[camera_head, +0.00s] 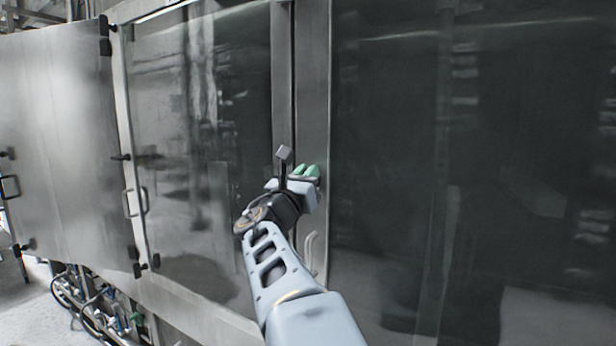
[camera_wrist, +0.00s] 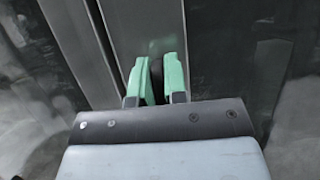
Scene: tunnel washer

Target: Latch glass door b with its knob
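Two large dark glass doors, left (camera_head: 200,130) and right (camera_head: 480,180), stand side by side and look closed; no label shows which is door b. Between them run upright metal frame strips (camera_head: 311,90). My gripper (camera_head: 306,169) is at the strip on the right door's left edge, its green fingertips pointing at it. In the wrist view, the fingers (camera_wrist: 158,65) stand on both sides of a small dark knob (camera_wrist: 157,78) and appear closed on it. Most of the knob is hidden by the fingers, so its turn angle does not show.
A pale D-shaped handle (camera_head: 311,252) sits below my gripper, partly behind my arm. Another handle (camera_head: 136,202) and black knobs (camera_head: 121,157) line the left door's left edge. A steel panel (camera_head: 60,130) stands further left. Cables and pipes (camera_head: 95,310) lie low at the left.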

